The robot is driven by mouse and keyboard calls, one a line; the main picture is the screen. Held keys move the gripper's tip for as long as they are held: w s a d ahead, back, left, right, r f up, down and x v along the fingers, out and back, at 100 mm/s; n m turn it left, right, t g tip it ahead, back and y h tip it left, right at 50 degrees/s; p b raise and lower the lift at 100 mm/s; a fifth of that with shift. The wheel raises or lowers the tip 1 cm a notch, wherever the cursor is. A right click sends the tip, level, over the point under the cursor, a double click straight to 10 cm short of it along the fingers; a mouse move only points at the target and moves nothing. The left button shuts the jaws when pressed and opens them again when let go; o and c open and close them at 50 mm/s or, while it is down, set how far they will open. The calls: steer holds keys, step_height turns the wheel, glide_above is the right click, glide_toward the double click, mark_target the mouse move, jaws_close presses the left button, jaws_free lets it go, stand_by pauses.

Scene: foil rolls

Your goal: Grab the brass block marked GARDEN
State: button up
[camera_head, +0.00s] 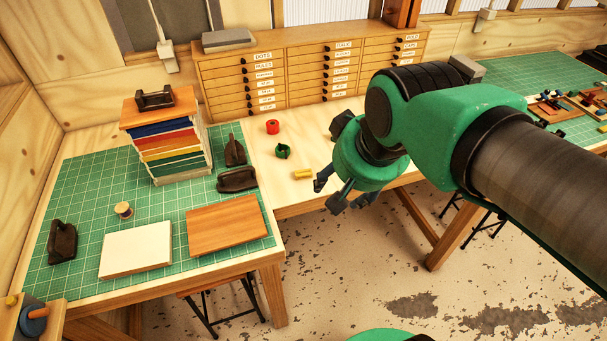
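A small yellow, brass-coloured piece (303,174) lies on the bare wooden tabletop near its front edge. It is too small to tell whether it is a block or a roll, and I cannot read GARDEN or any marking on it. My gripper (334,194) is just to its right in the picture, with its dark fingers spread apart. Nothing shows between the fingers, and they look apart from the yellow piece. A red roll (272,127) and a dark green roll (283,151) stand behind the yellow piece.
A drawer cabinet (290,78) with labels stands at the back. On the left green mat (165,208) are a stack of coloured books (170,140), a wooden board (227,225), a pale slab (136,249) and dark tools. Small parts (560,107) crowd the right-hand table.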

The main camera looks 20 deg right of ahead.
steer(key=w+m+g+p, duration=0.1)
steer(key=w+m, duration=0.3)
steer(key=w, duration=0.6)
steer(key=m+g+p, duration=0.4)
steer(key=m, duration=1)
glide_above(304, 174)
step_height(304, 174, down, 21)
steer(key=shift+a+r, duration=0.1)
steer(key=shift+f, duration=4.3)
